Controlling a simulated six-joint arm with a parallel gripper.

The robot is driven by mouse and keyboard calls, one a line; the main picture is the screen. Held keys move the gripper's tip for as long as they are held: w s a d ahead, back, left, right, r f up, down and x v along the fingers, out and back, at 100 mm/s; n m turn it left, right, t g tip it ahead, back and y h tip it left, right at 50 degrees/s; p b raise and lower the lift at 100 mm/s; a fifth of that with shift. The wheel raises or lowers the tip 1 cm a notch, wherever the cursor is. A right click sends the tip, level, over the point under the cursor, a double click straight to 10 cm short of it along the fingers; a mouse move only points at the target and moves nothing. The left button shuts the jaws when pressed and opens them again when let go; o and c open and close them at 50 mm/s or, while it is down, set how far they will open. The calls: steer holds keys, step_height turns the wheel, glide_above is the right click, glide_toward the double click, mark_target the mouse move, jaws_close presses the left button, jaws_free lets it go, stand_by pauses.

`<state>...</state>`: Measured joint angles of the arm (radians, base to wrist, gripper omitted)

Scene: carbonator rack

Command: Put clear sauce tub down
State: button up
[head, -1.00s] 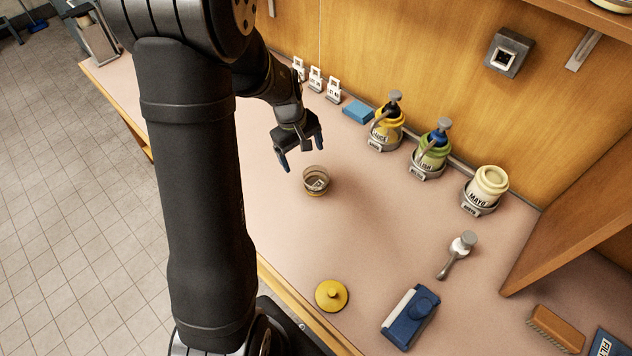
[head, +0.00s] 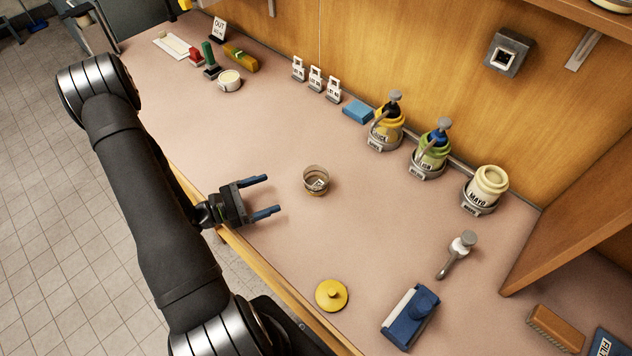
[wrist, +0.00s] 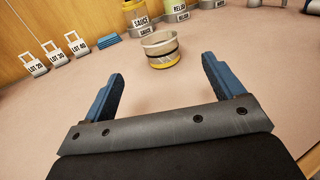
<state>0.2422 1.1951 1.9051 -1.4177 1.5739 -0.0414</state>
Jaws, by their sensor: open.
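The clear sauce tub (head: 316,181) stands upright on the pinkish counter, a see-through cup with a dark band and a small label. It also shows in the wrist view (wrist: 161,50), ahead of my fingers and between their lines. My gripper (head: 268,196) is open and empty, low over the counter's front side, to the left of the tub and apart from it. Its two blue fingers point toward the tub's side of the counter. In the wrist view my gripper (wrist: 162,88) has nothing between its fingers.
Pump bottles, yellow (head: 387,131) and green (head: 432,153), and a mayo jar (head: 487,188) stand in holders along the back wall. Lot cards (head: 315,80) and a blue block (head: 357,111) are behind the tub. A yellow lid (head: 332,295) lies in front. Counter around the tub is clear.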

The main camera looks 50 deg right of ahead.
glide_toward(326, 172)
steer(key=x, duration=0.3)
steer(key=shift+s+d+r, duration=0.1)
steer(key=shift+s+r, duration=0.1)
steer(key=shift+f+x, duration=0.15)
steer(key=shift+x, duration=1.2)
steer(key=shift+f+x, duration=0.2)
steer(key=shift+x, duration=1.2)
steer(key=shift+w, duration=0.15)
steer(key=shift+c, duration=0.3)
steer(key=c, duration=1.1)
steer(key=shift+r, duration=0.1)
